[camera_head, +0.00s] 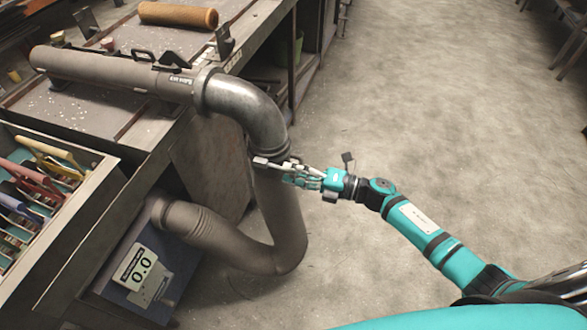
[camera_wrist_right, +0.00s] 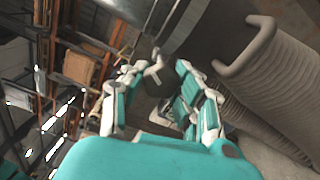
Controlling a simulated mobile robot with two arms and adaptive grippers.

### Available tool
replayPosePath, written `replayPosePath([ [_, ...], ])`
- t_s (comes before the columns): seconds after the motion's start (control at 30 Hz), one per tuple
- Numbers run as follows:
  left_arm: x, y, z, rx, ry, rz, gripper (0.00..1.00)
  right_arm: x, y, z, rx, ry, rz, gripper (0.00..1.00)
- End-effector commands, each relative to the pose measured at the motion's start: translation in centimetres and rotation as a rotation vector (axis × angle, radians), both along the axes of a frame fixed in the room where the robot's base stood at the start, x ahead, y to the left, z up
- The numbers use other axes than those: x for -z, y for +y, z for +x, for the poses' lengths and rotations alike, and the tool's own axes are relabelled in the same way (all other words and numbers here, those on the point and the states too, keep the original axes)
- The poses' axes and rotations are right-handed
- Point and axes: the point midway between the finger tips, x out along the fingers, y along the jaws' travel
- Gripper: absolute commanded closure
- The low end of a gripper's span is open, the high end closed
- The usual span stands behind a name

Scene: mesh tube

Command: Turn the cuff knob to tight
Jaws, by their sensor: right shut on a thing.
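My right gripper (camera_head: 289,167) reaches in from the right to the cuff (camera_head: 262,155), where the metal elbow (camera_head: 250,105) meets the grey flexible hose (camera_head: 283,215). In the right wrist view its fingers (camera_wrist_right: 157,76) close around a small dark cuff knob (camera_wrist_right: 158,88) beside the metal pipe. The fingers hide part of the knob, and I cannot read its setting. A pale bracket-like piece (camera_wrist_right: 247,50) stands over the ribbed hose (camera_wrist_right: 275,115) to the right of the fingers. My left gripper is not in view.
A workbench (camera_head: 130,110) carries the horizontal tube (camera_head: 115,72) and an orange-brown roll (camera_head: 178,15). The concrete floor (camera_head: 430,110) is open to the right.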

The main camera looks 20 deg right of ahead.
Motion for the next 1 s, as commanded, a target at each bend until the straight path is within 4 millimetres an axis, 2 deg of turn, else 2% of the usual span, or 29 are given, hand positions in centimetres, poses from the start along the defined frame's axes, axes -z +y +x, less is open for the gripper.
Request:
replayPosePath([
  [1.0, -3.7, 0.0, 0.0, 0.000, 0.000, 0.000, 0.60, -0.3, -0.1, 0.1, 0.004, 0.800, 0.537, 1.00],
])
